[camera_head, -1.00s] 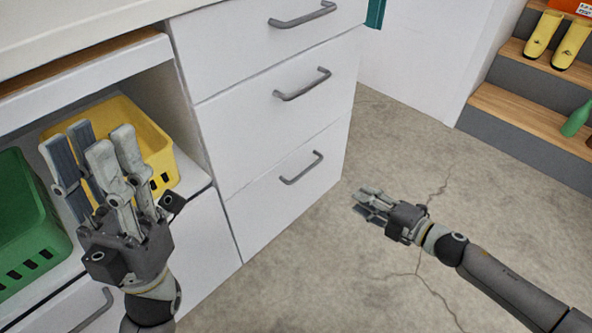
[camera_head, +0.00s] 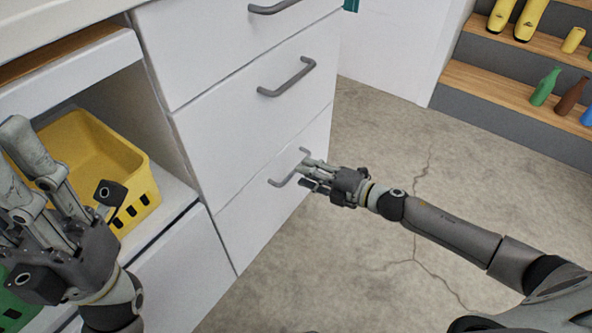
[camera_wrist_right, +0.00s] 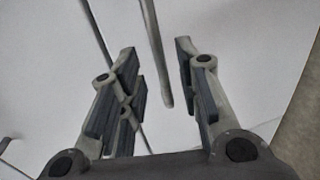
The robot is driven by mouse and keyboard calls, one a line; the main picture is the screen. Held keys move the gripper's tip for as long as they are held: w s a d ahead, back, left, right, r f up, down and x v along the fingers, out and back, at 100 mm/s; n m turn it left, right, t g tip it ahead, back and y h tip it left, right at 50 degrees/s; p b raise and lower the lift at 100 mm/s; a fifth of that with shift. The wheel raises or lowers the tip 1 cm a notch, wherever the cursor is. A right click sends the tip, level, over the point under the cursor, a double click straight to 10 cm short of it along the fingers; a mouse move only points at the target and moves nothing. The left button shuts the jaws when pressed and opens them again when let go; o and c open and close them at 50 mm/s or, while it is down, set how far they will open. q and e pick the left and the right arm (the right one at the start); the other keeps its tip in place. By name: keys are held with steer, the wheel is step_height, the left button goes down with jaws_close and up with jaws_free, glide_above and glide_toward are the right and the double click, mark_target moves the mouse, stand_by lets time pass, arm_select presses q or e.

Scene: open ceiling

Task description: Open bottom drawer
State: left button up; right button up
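The bottom drawer (camera_head: 240,217) is the lowest of a stack of three white fronts and looks closed, flush with the cabinet. Its grey bar handle (camera_head: 287,179) is partly hidden by my right gripper (camera_head: 307,176), whose fingertips are at it. In the right wrist view the handle bar (camera_wrist_right: 157,55) runs down into the gap between the open fingers of my right gripper (camera_wrist_right: 160,85). No finger is clearly closed on the bar. My left gripper (camera_head: 22,165) is at the left, fingers apart, partly cut off by the frame edge, with nothing seen in it.
Two closed drawers with handles (camera_head: 287,77) are above. A yellow basket (camera_head: 140,165) sits in the open shelf at left, a green one (camera_head: 15,312) mostly hidden. Steps (camera_head: 490,90) with boots and bottles stand at right. The floor (camera_head: 380,150) in front is clear.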

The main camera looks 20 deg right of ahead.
steer(key=shift+b+x, duration=0.45)
steer(key=shift+x, duration=1.75)
jaws_close()
